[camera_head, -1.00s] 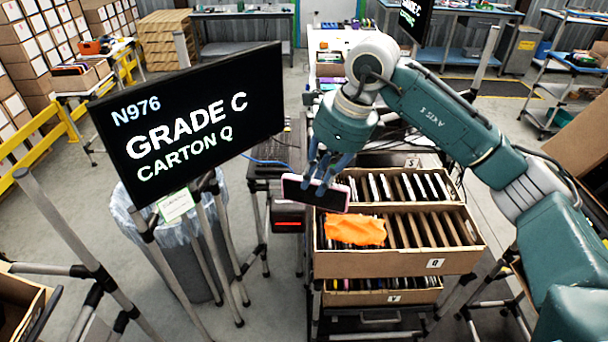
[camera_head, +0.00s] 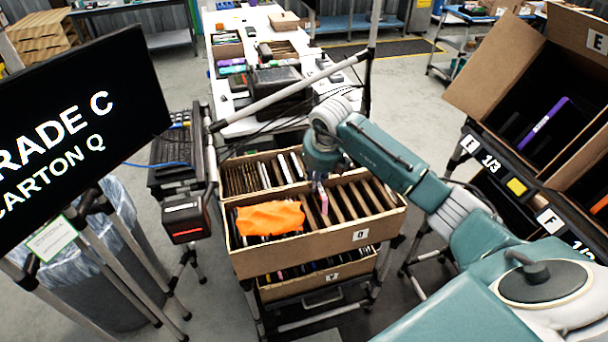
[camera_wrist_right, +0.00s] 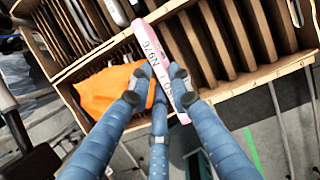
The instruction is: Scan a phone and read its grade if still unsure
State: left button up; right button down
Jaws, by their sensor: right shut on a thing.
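My right gripper (camera_head: 320,186) is shut on a phone with a pink edge (camera_head: 323,203). It holds the phone upright over the slotted part of carton Q (camera_head: 290,252). In the right wrist view the blue fingers (camera_wrist_right: 158,88) grip the pink phone (camera_wrist_right: 168,55), and printing on its edge reads N976. I cannot tell whether its lower end is inside a slot. The screen (camera_head: 70,150) at the left is partly cut off and shows "RADE C" and "CARTON Q". My left gripper is not in view.
An orange cloth (camera_head: 270,218) lies in the left part of carton Q. A filled carton (camera_head: 262,178) stands behind it and carton V (camera_head: 320,282) below. A scanner box with a red light (camera_head: 186,219) stands left. Tilted cartons (camera_head: 560,75) rise at the right.

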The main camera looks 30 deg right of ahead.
notch_tip(320, 180, down, 9)
jog(key=b, duration=0.6)
jog(key=shift+a+r, duration=0.1)
jog(key=shift+r, duration=0.1)
jog(key=shift+f+b, duration=0.5)
jog(key=shift+f, duration=0.15)
jog(key=shift+f+b, duration=0.3)
jog(key=c, duration=1.6)
grip_release()
jog(key=shift+o, duration=0.4)
